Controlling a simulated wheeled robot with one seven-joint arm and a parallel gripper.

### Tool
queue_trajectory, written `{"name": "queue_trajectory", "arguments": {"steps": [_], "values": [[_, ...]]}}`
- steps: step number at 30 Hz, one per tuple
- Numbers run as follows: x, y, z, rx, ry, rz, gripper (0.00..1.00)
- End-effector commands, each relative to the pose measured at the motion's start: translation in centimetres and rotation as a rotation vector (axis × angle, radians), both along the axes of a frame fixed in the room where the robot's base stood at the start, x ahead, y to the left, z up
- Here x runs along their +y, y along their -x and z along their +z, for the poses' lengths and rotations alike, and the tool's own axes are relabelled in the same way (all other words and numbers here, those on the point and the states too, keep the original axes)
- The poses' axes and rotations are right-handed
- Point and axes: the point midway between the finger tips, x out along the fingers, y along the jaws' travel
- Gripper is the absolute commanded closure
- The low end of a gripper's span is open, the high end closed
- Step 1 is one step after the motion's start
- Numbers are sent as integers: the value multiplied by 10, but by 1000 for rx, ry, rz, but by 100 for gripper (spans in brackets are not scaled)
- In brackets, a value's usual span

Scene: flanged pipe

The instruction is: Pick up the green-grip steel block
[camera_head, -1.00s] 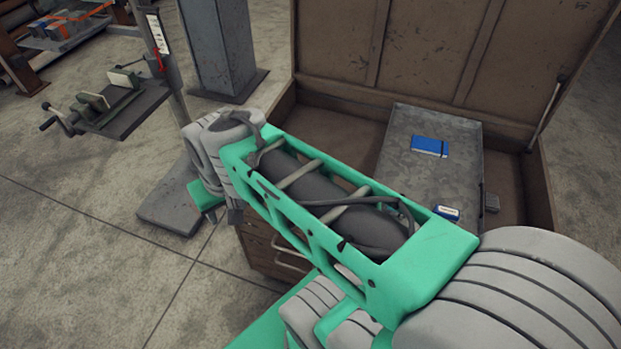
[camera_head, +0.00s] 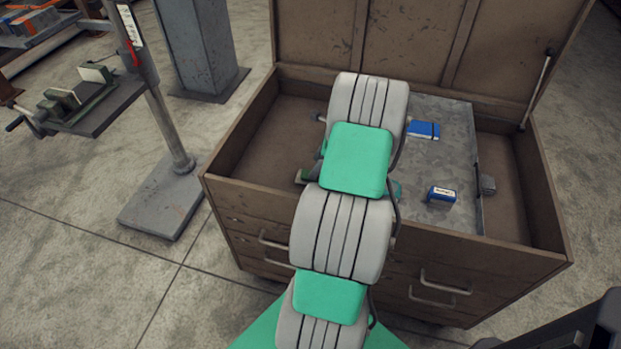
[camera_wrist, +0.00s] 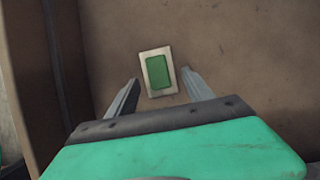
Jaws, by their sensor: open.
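In the wrist view, the green-grip steel block (camera_wrist: 158,72) is a pale steel rectangle with a green pad on top. It lies on the brown floor of the open chest, slightly tilted in the picture. My gripper (camera_wrist: 160,78) is open, with one finger on each side of the block and a visible gap at both sides. I cannot tell how far above the block the fingertips are. In the head view my arm hides most of the gripper and the block.
The open brown chest (camera_head: 240,222) has raised walls around the block. A grey metal panel (camera_head: 458,130) inside bears a blue notebook (camera_head: 424,130) and a blue-and-white box (camera_head: 440,195). A stand with a vise (camera_head: 75,97) is at the left.

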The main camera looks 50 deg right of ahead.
Motion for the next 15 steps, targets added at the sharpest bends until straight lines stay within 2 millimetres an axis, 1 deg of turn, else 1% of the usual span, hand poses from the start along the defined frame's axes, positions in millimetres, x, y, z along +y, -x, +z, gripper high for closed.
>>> {"name": "queue_trajectory", "arguments": {"steps": [1, 3, 6, 12, 15], "values": [[5, -1, -10, 3, -5, 2, 40], [9, -5, -23, 3, -3, 2, 40], [11, -10, -35, 2, -2, 1, 40], [11, -11, -36, 1, 0, 0, 40], [11, -11, -36, 1, 0, 1, 47]]}}
